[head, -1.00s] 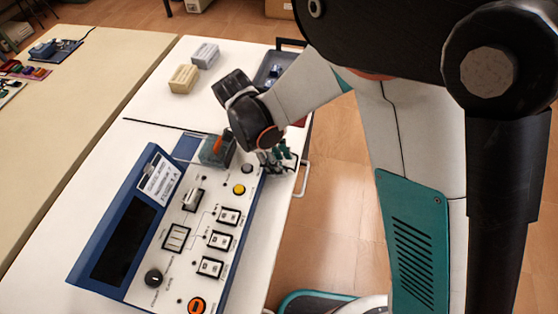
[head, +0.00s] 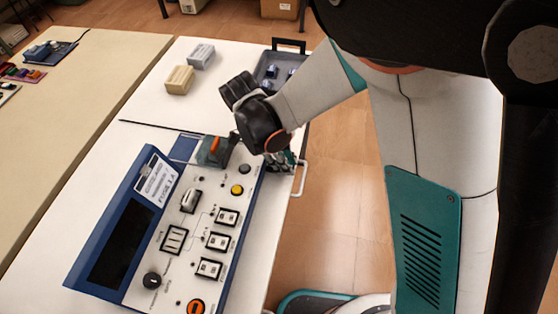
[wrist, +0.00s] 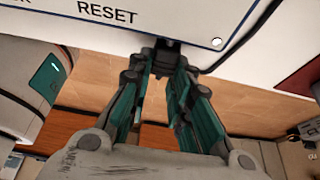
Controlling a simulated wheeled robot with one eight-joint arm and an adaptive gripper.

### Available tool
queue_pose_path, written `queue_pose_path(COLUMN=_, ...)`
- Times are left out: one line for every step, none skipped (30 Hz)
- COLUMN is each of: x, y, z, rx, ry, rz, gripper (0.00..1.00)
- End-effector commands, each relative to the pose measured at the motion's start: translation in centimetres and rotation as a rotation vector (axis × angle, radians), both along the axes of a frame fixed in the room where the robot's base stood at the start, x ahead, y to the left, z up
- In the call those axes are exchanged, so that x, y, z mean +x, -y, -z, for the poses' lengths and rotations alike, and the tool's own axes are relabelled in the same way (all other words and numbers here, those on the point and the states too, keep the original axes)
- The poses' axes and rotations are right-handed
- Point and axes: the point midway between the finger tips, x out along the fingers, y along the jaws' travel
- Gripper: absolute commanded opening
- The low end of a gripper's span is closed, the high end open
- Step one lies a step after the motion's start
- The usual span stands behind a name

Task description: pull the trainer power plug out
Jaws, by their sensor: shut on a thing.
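The trainer (head: 215,205) is a blue-framed console with a pale panel of switches and knobs on the white table. In the wrist view its pale panel (wrist: 180,16), marked RESET, spans the top. My gripper (head: 283,162) is beside the trainer's far right side in the head view. In the wrist view my gripper (wrist: 167,62) is shut on the black power plug (wrist: 168,43), at the panel's lower edge. The fingers hide most of the plug. I cannot tell how deep it sits. The head view does not show it clearly.
A black cable (wrist: 238,38) curves beside the fingers. A clear cover with an orange switch (head: 214,150) stands on the trainer near my wrist. A grey tray (head: 272,71) and two blocks (head: 180,80) lie farther back. Open floor (head: 330,200) is to the right.

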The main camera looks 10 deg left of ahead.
Motion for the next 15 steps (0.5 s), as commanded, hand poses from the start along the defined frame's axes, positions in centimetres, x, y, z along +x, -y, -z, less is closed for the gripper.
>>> queue_pose_path(x=-0.08, y=0.20, z=0.01, rx=-0.004, ry=-0.001, rz=0.003, gripper=0.00)
queue_pose_path(x=-0.08, y=0.20, z=0.01, rx=-0.004, ry=-0.001, rz=0.003, gripper=0.00)
queue_pose_path(x=-0.08, y=0.21, z=0.01, rx=-0.005, ry=-0.001, rz=0.003, gripper=0.00)
queue_pose_path(x=-0.08, y=0.23, z=0.01, rx=-0.005, ry=-0.001, rz=0.003, gripper=0.23)
queue_pose_path(x=-0.07, y=0.22, z=0.02, rx=-0.005, ry=-0.001, rz=0.003, gripper=0.30)
queue_pose_path(x=-0.07, y=0.21, z=0.01, rx=-0.004, ry=-0.001, rz=0.003, gripper=0.39)
queue_pose_path(x=-0.07, y=0.20, z=0.01, rx=-0.004, ry=-0.001, rz=0.003, gripper=0.40)
queue_pose_path(x=-0.05, y=0.18, z=0.01, rx=-0.004, ry=-0.001, rz=0.003, gripper=0.40)
queue_pose_path(x=-0.05, y=0.17, z=0.00, rx=-0.004, ry=-0.001, rz=0.003, gripper=0.40)
queue_pose_path(x=-0.05, y=0.16, z=0.01, rx=-0.004, ry=-0.001, rz=0.003, gripper=0.40)
queue_pose_path(x=-0.05, y=0.15, z=0.00, rx=-0.003, ry=0.000, rz=0.002, gripper=0.40)
queue_pose_path(x=-0.05, y=0.14, z=0.01, rx=-0.003, ry=-0.001, rz=0.001, gripper=0.40)
queue_pose_path(x=-0.05, y=0.13, z=0.01, rx=-0.003, ry=-0.001, rz=0.001, gripper=0.40)
queue_pose_path(x=-0.05, y=0.13, z=0.01, rx=-0.003, ry=-0.001, rz=0.001, gripper=0.40)
queue_pose_path(x=-0.05, y=0.11, z=0.00, rx=-0.003, ry=-0.001, rz=0.001, gripper=0.40)
